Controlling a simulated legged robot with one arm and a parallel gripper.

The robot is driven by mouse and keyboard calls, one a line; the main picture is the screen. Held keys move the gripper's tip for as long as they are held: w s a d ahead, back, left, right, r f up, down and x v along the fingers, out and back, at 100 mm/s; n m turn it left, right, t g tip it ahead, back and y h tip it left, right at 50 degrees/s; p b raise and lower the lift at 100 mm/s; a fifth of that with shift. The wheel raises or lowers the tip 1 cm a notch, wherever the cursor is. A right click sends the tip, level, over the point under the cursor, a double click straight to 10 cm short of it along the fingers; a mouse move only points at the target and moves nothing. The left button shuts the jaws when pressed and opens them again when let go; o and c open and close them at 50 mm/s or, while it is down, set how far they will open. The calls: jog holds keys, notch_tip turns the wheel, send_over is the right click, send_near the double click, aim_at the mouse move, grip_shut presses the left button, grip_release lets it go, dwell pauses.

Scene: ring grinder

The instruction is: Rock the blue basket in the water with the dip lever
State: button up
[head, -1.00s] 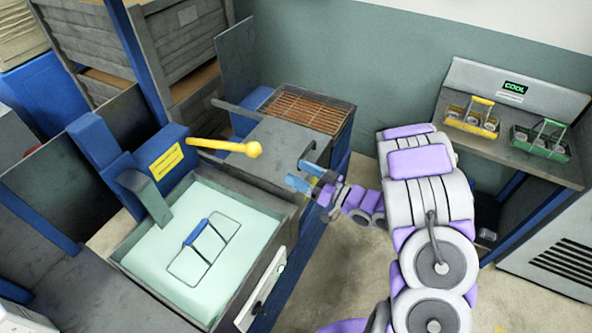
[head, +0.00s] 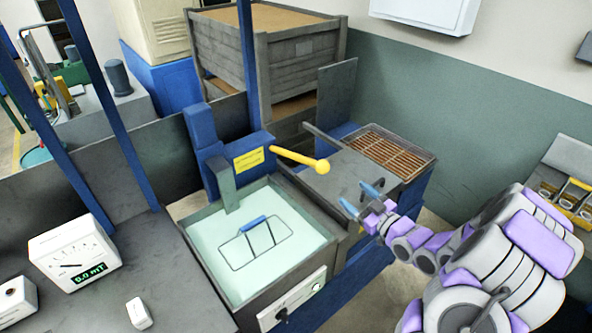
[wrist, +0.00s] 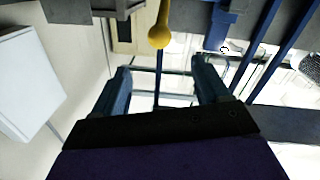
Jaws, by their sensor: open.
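The blue-handled wire basket (head: 262,243) sits in the pale water of the tank (head: 213,268); its lower part is hidden under the water. The yellow dip lever (head: 298,158) sticks out to the right from the blue post beside the tank and ends in a round knob. My gripper (head: 359,198) is open and empty, to the right of and below the knob in the head view, apart from it. In the wrist view the yellow lever (wrist: 160,28) hangs at the top, beyond the two open fingers (wrist: 160,85).
A grey bench top with a brown grate (head: 398,150) lies behind my gripper. A meter (head: 75,252) stands on the left bench. A control panel with a knob (head: 292,300) is on the tank's front. A yellow carrier (head: 570,203) stands at the right edge.

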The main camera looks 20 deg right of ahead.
aim_at(320, 165)
jog(key=b+x, duration=0.2)
jog(key=x, duration=1.5)
jog(key=shift+w+d+f, duration=0.15)
jog(key=shift+w, duration=0.05)
jog(key=shift+c, duration=0.4)
